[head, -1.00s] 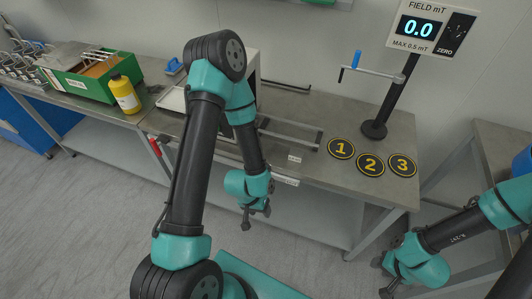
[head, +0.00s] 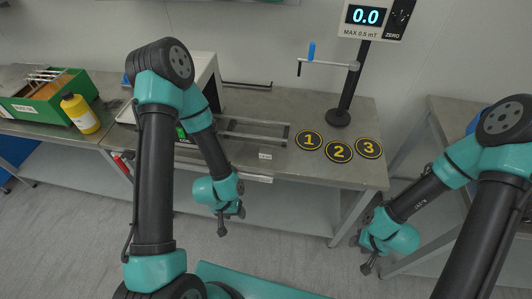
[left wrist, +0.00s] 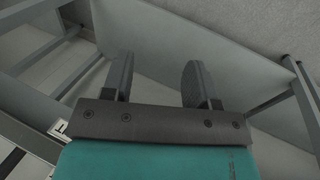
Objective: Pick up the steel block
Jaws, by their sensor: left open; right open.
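I cannot make out a steel block in either view; my left arm covers part of the bench. My left gripper (head: 229,220) hangs in front of the bench's front edge, above the floor. In the left wrist view its two dark fingers (left wrist: 158,78) are apart with nothing between them. My right gripper (head: 364,254) is also in front of the bench, low at the right, open and with nothing seen in it.
The bench (head: 262,105) carries round pads 1 (head: 309,140), 2 (head: 338,151) and 3 (head: 368,148), metal rails (head: 255,122), and a stand (head: 338,118) with a field display (head: 367,16) reading 0.0. A yellow bottle (head: 80,113) and green bin (head: 40,100) stand left.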

